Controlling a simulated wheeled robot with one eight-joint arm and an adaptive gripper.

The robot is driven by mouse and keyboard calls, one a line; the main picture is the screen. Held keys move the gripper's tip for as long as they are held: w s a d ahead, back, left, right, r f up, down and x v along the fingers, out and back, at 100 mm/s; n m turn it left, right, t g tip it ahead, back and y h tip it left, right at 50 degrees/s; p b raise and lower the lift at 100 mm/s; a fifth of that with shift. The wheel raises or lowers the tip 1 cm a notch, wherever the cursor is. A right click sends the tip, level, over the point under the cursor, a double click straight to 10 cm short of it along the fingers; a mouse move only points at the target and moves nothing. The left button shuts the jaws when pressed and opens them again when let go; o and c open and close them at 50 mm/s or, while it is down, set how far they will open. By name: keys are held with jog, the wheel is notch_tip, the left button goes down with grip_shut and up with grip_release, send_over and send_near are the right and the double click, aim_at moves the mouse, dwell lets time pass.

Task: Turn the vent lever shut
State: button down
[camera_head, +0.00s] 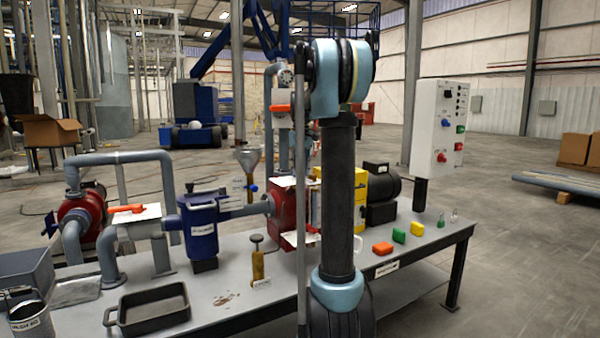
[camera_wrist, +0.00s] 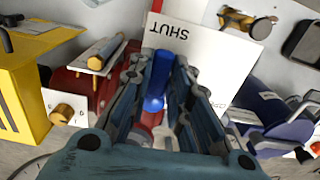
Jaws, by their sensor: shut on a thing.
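In the wrist view my gripper (camera_wrist: 165,75) is shut, with its two fingers on either side of a blue lever (camera_wrist: 157,83), which I take to be the vent lever. The lever's upper end lies close to a white plate (camera_wrist: 205,55) lettered SHUT, which reads upside down here. Red metal shows below the lever. The fingers hide the lever's sides, and I cannot tell its exact angle to the marking. In the head view my arm (camera_head: 338,190) stands in front of this spot, and my gripper and the held lever cannot be made out.
A red housing (camera_head: 284,206) and yellow box (camera_wrist: 22,95) flank the spot, with a blue filter pot (camera_head: 200,222) on the other side. A brass plunger (camera_head: 257,262) and black tray (camera_head: 150,308) are on the bench. The bench front is partly clear.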

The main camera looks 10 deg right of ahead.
dwell(0.3)
jog(key=c, duration=1.5)
grip_release()
jog(key=shift+w, duration=0.1)
notch_tip(320, 180, up, 12)
jog(key=shift+f, duration=0.1)
jog(key=s+a+f+m, duration=0.1)
jog(key=s+f, duration=0.4)
jog(key=s, duration=0.3)
jog(key=s+a+f+t, duration=0.1)
jog(key=s+f, duration=0.3)
jog(key=s, duration=0.3)
jog(key=s+a+f+m, duration=0.1)
jog(key=s+f, duration=0.4)
jog(key=s, duration=0.3)
jog(key=shift+m+t, duration=0.6)
jog(key=shift+m, duration=0.2)
jog(key=s+f, duration=0.6)
jog(key=f, duration=0.1)
jog(key=s+a+f, duration=0.1)
jog(key=s+f, duration=0.5)
jog(key=f, duration=0.2)
jog(key=s+f, duration=0.6)
jog(key=f, duration=0.1)
jog(key=shift+s+a+f, duration=0.15)
